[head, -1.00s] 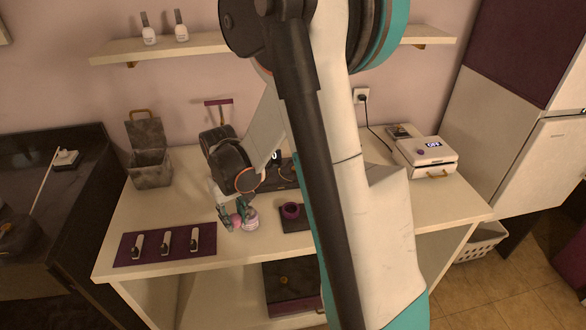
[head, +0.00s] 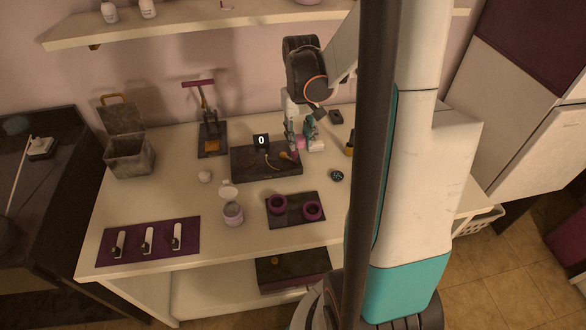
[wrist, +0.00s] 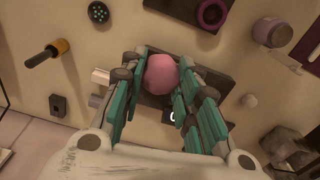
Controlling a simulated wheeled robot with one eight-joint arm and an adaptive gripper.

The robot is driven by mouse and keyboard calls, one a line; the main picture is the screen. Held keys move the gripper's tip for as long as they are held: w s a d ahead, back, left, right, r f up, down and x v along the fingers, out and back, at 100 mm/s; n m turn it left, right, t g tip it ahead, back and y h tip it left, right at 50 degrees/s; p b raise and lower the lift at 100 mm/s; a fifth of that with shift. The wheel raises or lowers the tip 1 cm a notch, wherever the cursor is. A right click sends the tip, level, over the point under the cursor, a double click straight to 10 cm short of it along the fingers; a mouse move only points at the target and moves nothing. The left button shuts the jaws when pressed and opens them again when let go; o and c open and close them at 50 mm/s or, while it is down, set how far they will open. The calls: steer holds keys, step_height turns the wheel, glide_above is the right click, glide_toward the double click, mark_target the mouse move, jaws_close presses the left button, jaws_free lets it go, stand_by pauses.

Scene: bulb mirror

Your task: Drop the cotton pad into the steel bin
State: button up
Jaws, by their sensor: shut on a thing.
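My gripper (head: 301,146) is shut on a pink rounded pad (wrist: 161,74), seemingly the cotton pad. In the wrist view it sits between the teal fingers; in the head view the pink pad (head: 299,143) shows small beside a finger. The gripper is over the right end of a black board with a "0" display (head: 262,168); whether the pad touches the board I cannot tell. The steel bin (head: 131,160) stands at the table's back left with its lid raised, well apart from the gripper. It also shows at the lower right of the wrist view (wrist: 292,150).
Between gripper and bin stand a purple-handled upright tool (head: 211,135) and a small white lump (head: 205,176). An open jar (head: 233,215), a black tray with purple rings (head: 295,212) and a purple mat (head: 148,240) lie in front. A shelf (head: 200,28) hangs above.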

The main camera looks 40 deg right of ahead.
mark_target(298, 183)
step_height(298, 183, down, 18)
steer(key=b, duration=0.6)
steer(key=shift+r, duration=0.1)
steer(key=o, duration=0.9)
steer(key=shift+o, duration=0.2)
